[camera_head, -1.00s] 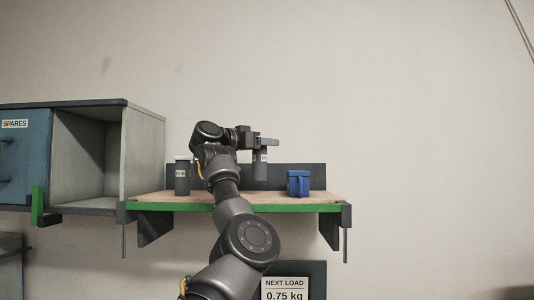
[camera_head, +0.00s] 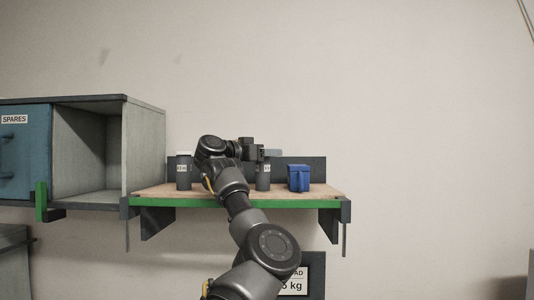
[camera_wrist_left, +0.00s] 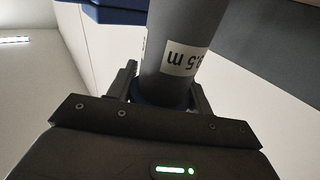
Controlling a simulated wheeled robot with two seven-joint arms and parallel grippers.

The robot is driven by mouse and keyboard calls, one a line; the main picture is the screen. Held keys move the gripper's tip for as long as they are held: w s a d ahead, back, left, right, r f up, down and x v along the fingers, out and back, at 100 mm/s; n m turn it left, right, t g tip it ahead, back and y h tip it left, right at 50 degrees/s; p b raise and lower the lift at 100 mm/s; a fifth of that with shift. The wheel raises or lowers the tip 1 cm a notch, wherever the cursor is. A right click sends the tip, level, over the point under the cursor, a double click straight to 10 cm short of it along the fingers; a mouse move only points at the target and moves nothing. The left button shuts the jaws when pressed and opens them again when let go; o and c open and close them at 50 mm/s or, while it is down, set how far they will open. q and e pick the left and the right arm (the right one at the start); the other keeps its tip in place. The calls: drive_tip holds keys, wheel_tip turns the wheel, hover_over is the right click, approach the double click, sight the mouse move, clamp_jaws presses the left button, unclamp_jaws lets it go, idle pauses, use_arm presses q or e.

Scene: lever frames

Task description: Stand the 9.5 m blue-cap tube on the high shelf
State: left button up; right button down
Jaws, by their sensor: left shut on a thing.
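The grey tube (camera_head: 263,177) is in my left gripper (camera_head: 268,154), which is shut on it near its top. It is upright, with its lower end at about the level of the high shelf's board (camera_head: 225,195); I cannot tell whether it touches. In the left wrist view the tube (camera_wrist_left: 182,30) runs out between the fingers (camera_wrist_left: 163,95), with a dark blue cap band (camera_wrist_left: 155,101) at the jaws. Its white label appears upside down and ends in ".5 m"; the first digit is partly cut. My right gripper is not in view.
Another grey tube (camera_head: 183,172) with a light cap stands at the shelf's left. A blue box-like object (camera_head: 298,178) sits to the right of the held tube. A dark back panel (camera_head: 312,163) runs behind. An open cabinet (camera_head: 145,150) adjoins on the left. The shelf's right end is bare.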

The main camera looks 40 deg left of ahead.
use_arm(q)
drive_tip(key=o, duration=1.1)
drive_tip(key=shift+c, duration=0.2)
drive_tip(key=shift+o, duration=0.4)
drive_tip(key=shift+r, duration=0.15)
drive_tip(key=shift+s+a, duration=0.1)
drive_tip(key=shift+s, duration=0.1)
drive_tip(key=b+v, duration=0.6)
drive_tip(key=v, duration=0.5)
drive_tip(key=shift+s+b, duration=0.3)
drive_tip(key=shift+b, duration=0.1)
